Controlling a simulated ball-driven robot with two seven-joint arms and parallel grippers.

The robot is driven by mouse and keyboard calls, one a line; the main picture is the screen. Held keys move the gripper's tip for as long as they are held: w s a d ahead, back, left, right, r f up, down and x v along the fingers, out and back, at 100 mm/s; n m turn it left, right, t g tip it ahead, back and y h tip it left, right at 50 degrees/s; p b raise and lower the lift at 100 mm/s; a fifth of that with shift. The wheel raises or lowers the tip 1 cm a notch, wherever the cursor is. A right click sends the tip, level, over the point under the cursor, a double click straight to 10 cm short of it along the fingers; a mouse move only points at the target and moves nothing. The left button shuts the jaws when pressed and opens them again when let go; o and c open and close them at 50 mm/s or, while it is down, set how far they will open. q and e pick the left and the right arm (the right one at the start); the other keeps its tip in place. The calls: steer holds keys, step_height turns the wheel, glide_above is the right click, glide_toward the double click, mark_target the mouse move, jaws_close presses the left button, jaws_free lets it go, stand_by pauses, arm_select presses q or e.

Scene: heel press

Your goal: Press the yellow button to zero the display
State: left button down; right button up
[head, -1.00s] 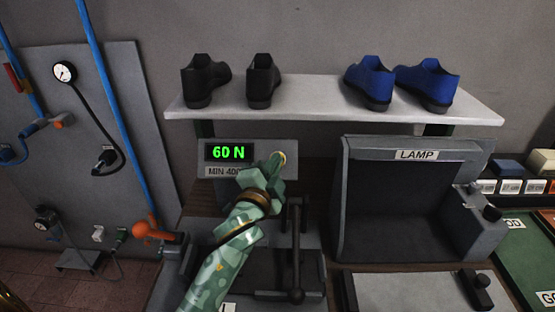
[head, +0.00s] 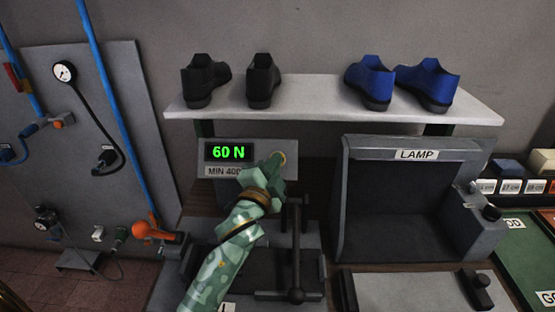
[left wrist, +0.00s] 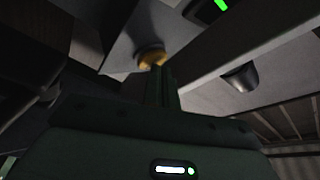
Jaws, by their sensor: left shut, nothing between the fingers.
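The yellow button (head: 281,158) sits on the right part of the grey display panel (head: 208,171), partly hidden by my gripper in the head view. The display (head: 228,152) reads "60 N" in green. My left gripper (head: 275,164) is shut and empty, its tip right at the button. In the left wrist view the closed fingers (left wrist: 160,80) point at the yellow button (left wrist: 152,57), and the tips overlap its lower edge. I cannot tell whether they touch it. My right gripper is not in view.
A shelf (head: 330,106) above holds two black shoes (head: 262,82) and two blue shoes (head: 428,84). A black lever (head: 296,250) stands just below right of my left gripper. A grey lamp box (head: 415,205) is at right.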

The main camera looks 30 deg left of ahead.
arm_select(q)
steer(key=shift+w+a+f, duration=0.1)
steer(key=shift+w+f, duration=0.05)
steer(key=shift+w, duration=0.05)
stand_by(0.3)
stand_by(0.3)
steer(key=shift+s+d+r+p, duration=0.3)
steer(key=shift+s+r+p, duration=0.2)
steer(key=shift+s+p, duration=0.2)
steer(key=s+r+p, duration=0.1)
steer(key=s+d+r+p, duration=0.1)
steer(key=s+r+p, duration=0.1)
steer(key=p, duration=0.1)
steer(key=shift+s+d, duration=0.25)
steer(key=shift+d, duration=0.1)
stand_by(0.7)
